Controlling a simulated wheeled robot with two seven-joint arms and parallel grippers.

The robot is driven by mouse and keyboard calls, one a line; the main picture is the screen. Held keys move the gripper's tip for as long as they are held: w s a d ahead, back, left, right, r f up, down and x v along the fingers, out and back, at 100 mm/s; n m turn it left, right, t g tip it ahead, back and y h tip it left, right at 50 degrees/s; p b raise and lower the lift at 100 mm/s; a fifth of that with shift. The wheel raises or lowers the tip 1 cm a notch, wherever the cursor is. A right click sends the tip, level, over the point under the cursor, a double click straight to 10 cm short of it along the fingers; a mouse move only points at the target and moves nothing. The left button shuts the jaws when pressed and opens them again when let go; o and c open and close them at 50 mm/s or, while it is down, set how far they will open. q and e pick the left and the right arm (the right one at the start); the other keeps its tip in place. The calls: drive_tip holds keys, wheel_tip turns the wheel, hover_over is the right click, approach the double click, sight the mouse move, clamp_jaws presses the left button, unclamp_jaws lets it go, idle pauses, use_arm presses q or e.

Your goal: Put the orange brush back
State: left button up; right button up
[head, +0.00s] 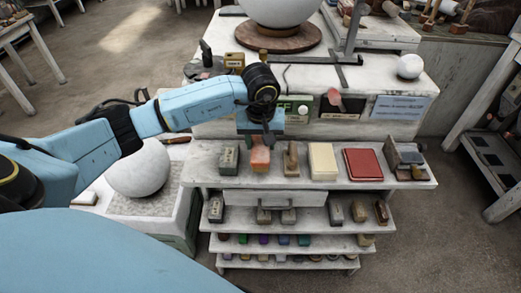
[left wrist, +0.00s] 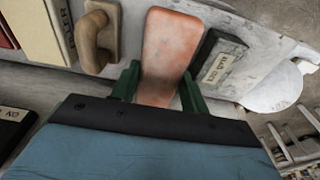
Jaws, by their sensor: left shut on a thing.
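The orange brush (head: 260,159) is at the top shelf (head: 215,182) of the white rack, between a dark grey labelled block (head: 229,160) and a wooden-handled tool (head: 291,160). My left gripper (head: 262,139) is above it, with its fingers shut on the brush. In the left wrist view the brush (left wrist: 170,50) stands out between the two green fingers (left wrist: 158,90), and its near end is hidden by the gripper. I cannot tell whether the brush touches the shelf. My right gripper is not in view.
A cream block (head: 323,161) and a red box (head: 363,164) stand further right on the same shelf. Lower shelves hold several small blocks. A white sphere (head: 139,168) sits left of the rack, under my left arm. Floor at the right is clear.

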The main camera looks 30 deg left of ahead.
sight(261, 145)
use_arm(q)
wheel_tip(261, 145, down, 4)
drive_tip(key=shift+r, duration=0.1)
drive_tip(key=o, duration=1.1)
drive_tip(key=shift+c, duration=0.2)
drive_tip(key=r, duration=0.4)
drive_tip(key=s+r, duration=0.1)
drive_tip(key=r, duration=0.3)
drive_tip(key=r+b, duration=0.1)
drive_tip(key=r, duration=0.3)
drive_tip(key=shift+s+d, duration=0.2)
drive_tip(key=shift+d, duration=0.2)
